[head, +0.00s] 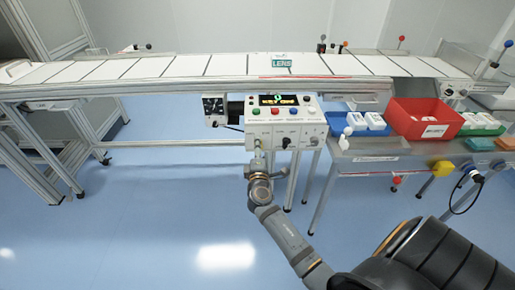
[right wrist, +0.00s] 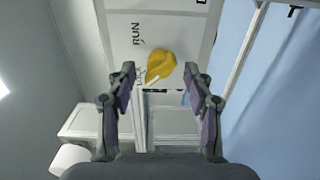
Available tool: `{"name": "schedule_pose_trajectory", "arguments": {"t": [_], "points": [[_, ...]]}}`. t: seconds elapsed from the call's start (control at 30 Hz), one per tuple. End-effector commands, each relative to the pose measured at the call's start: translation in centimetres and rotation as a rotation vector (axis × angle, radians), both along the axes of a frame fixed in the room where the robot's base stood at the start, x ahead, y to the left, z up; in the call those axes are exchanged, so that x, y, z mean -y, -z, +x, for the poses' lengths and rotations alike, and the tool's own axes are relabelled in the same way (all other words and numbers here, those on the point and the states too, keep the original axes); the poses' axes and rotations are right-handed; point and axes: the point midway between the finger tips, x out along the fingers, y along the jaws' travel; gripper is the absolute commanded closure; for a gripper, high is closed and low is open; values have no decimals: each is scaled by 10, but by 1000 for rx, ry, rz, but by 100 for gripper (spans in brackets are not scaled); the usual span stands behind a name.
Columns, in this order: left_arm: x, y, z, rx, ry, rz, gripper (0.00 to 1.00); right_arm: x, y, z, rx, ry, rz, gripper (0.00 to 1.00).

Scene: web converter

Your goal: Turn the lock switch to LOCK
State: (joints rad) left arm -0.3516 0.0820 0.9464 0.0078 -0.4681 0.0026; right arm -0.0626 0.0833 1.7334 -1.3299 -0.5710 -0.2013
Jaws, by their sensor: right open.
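The lock switch (right wrist: 160,64) is a yellow knob on a pale panel in the right wrist view. The word RUN is printed beside its upper left. My right gripper (right wrist: 160,88) is open, with a fingertip on either side of the knob's lower part. I cannot tell whether they touch it. In the head view the right gripper (head: 257,158) is at the lower left of the control box (head: 286,112), and the knob is hidden there. My left gripper is not in view.
The control box has a lit display (head: 278,100), coloured buttons and black knobs. Behind it runs a long white conveyor (head: 180,66). To the right, a metal table (head: 370,165) holds a red bin (head: 424,118) and blue trays (head: 368,124). The floor at left is clear.

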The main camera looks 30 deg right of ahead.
Motion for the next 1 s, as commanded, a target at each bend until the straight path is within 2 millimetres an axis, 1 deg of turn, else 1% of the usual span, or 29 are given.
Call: {"name": "schedule_pose_trajectory", "arguments": {"t": [0.2, 0.3, 0.4, 0.5, 0.93, 0.97, 1.0], "points": [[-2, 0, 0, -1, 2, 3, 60, -22, 2, -36, -4, 0, 5, 48], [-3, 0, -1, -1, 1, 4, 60, -30, 2, -49, -4, 0, 3, 48], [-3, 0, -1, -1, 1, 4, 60, -35, 1, -57, -2, 1, 2, 48], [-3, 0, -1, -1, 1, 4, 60, -36, 1, -60, -3, 1, -1, 48], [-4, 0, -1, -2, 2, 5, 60, -36, 1, -59, -2, 0, 0, 48], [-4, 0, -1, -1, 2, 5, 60, -36, 3, -59, -5, 0, 3, 48], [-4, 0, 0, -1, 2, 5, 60, -36, 9, -59, -13, -3, 15, 48]]}}
